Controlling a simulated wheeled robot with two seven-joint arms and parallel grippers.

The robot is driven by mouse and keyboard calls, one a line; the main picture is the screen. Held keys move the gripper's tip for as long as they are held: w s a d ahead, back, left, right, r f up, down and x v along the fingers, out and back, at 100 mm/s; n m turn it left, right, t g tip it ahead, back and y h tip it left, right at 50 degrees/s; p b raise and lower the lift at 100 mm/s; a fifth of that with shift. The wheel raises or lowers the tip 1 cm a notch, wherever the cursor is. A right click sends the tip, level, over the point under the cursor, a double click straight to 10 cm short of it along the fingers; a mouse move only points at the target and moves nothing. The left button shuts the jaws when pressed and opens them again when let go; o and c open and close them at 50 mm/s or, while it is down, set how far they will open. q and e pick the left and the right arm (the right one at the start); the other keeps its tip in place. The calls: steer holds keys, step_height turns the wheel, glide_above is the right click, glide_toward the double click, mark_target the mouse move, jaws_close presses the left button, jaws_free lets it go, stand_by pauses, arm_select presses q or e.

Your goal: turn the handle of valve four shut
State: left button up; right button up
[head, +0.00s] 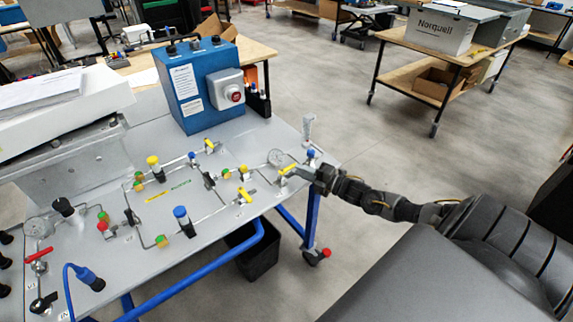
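The grey analyser panel (215,222) carries thin tubing and several valves. One yellow valve handle (287,169) is near the panel's right edge. A second yellow handle (245,195) is to its lower left and a third yellow handle (209,145) is farther back. No valve number is readable, so I cannot tell which is valve four. My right gripper (303,172) reaches in from the right, its tip right beside the right-hand yellow handle. It is too small to tell whether its fingers touch the handle or are open or shut. My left gripper is not in view.
A blue box with a red button (208,100) stands at the panel's back. A round gauge (276,157) and an upright clear-topped fitting (308,128) are close to my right gripper. A red handle (39,254) is at far left.

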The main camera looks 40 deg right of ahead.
mark_target(293, 168)
steer(key=p+x, duration=0.1)
steer(key=x, duration=0.5)
steer(key=shift+w+a, duration=0.15)
steer(key=shift+w, duration=0.05)
jaws_close()
